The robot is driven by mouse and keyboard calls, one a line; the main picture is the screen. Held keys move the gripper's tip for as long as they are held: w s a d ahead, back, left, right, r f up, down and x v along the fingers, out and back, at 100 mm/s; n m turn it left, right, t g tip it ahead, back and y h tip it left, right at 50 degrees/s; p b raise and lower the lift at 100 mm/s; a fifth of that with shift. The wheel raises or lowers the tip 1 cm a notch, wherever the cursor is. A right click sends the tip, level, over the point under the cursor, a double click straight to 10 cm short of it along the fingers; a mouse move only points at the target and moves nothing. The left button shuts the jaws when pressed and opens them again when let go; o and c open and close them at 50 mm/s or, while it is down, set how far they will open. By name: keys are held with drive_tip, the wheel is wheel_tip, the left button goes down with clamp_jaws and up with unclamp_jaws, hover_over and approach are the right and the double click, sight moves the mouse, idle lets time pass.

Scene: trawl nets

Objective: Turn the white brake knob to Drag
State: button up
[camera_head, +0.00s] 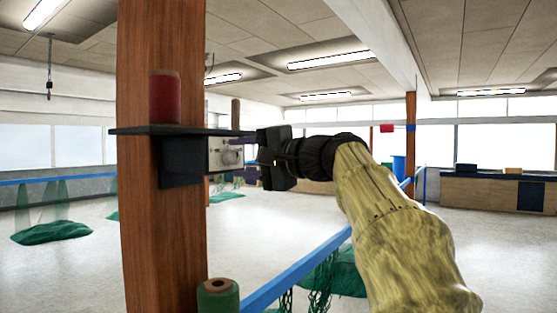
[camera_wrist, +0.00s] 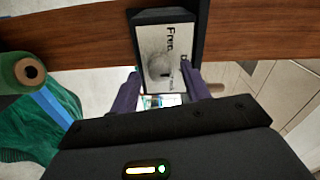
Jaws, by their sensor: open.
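The brake knob (camera_wrist: 161,68) is a round, pale knob with a dark pointer mark, set on a light plate (camera_wrist: 182,42) marked "Free"; a second label is mostly cut off by a finger. In the head view the plate (camera_head: 225,154) sits on a dark box (camera_head: 181,161) under a shelf on a wooden post. My gripper (camera_wrist: 158,86) is open, its purple fingers either side of the lower part of the plate. The knob lies ahead between them, and I cannot tell whether they touch it. In the head view my gripper (camera_head: 241,148) faces the plate from the right.
The wooden post (camera_head: 160,240) stands close on the left. A red spool (camera_head: 164,97) stands on the dark shelf (camera_head: 135,130). A green spool (camera_head: 218,297) is below. A blue rail (camera_head: 300,267) with green netting runs below my arm. Open floor lies beyond.

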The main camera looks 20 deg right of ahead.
drive_tip(key=b+v, duration=0.4)
drive_tip(key=v, duration=1.3)
drive_tip(key=shift+w, duration=0.1)
drive_tip(key=w+f+m+g+h, duration=0.15)
drive_tip(key=w+f, duration=0.25)
drive_tip(key=f, duration=0.5)
drive_tip(key=w+f+m+g+h, duration=0.1)
drive_tip(key=w+f+m+h, duration=0.3)
drive_tip(key=f, duration=0.6)
wheel_tip(320, 180, down, 15)
drive_tip(key=w+a+n+g, duration=0.1)
drive_tip(key=a+n+g, duration=0.1)
drive_tip(key=n+g, duration=0.2)
drive_tip(key=s+a+f+n+g+h, duration=0.2)
drive_tip(key=s+a+f+n, duration=0.2)
drive_tip(key=f, duration=0.9)
drive_tip(key=s+a+f+n+g+h, duration=0.2)
drive_tip(key=s+f+n, duration=0.4)
drive_tip(key=s+f, duration=0.5)
wheel_tip(320, 180, down, 3)
drive_tip(key=shift+s+a+f+n+g+h, duration=0.3)
drive_tip(key=shift+a+g, duration=0.45)
drive_tip(key=shift+a, duration=0.4)
drive_tip(key=shift+r, duration=0.1)
